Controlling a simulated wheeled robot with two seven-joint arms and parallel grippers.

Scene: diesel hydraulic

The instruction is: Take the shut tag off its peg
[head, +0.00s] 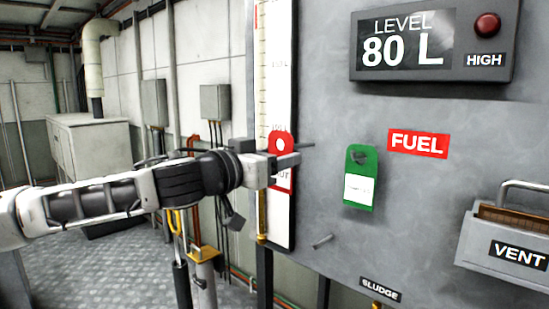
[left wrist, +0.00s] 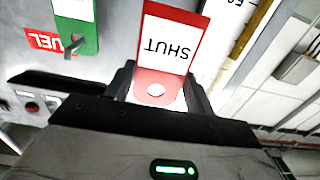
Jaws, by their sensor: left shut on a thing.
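My left gripper (head: 284,161) is shut on the red shut tag (head: 281,142), in front of the panel's left edge. In the left wrist view the tag (left wrist: 163,75) sits between the two fingers, its white label reading SHUT upside down. Its hole is clear, with no peg seen through it. A bare peg (head: 322,241) sticks out low on the grey panel, apart from the tag. A green tag (head: 358,165) hangs on another peg right of the gripper; it also shows in the left wrist view (left wrist: 75,22). My right gripper is in neither view.
The grey panel (head: 430,215) carries a level display (head: 405,40), a red FUEL label (head: 418,144) and a VENT box (head: 510,235) at right. A tall level scale (head: 278,80) stands behind the gripper. Open floor (head: 130,270) lies at left.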

